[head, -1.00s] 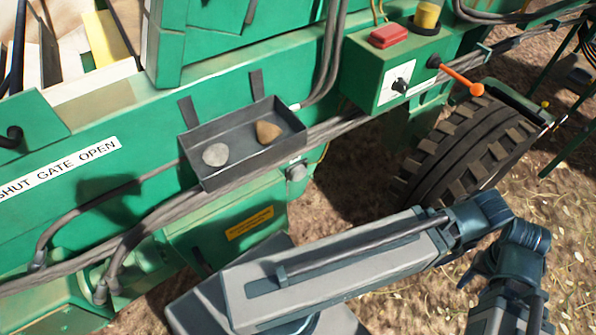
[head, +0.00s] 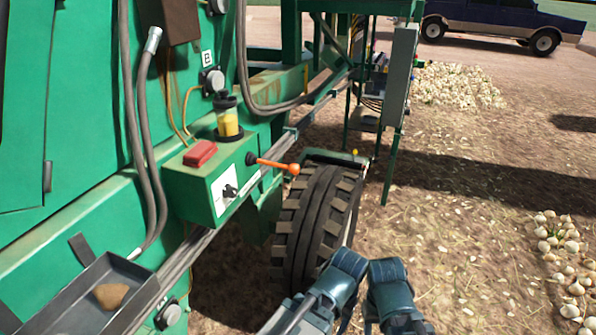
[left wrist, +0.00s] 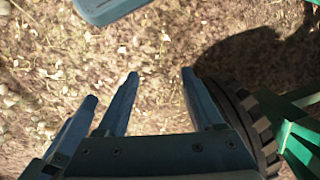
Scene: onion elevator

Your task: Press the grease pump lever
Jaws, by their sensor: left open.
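The grease pump lever (head: 275,165) is a dark rod with an orange handle and round end. It sticks out to the right from the green pump box (head: 200,190), which carries a clear reservoir of yellow grease (head: 228,122). My left gripper (left wrist: 160,73) shows in the left wrist view with its fingers apart, empty, over bare ground beside the tyre. The lever is not in that view. My right gripper is not seen.
A ridged tyre (head: 318,215) stands just below the lever; it also shows in the left wrist view (left wrist: 250,120). A red button (head: 200,154) and a dial sit on the box. A grey tray (head: 85,300) holds a brown stone.

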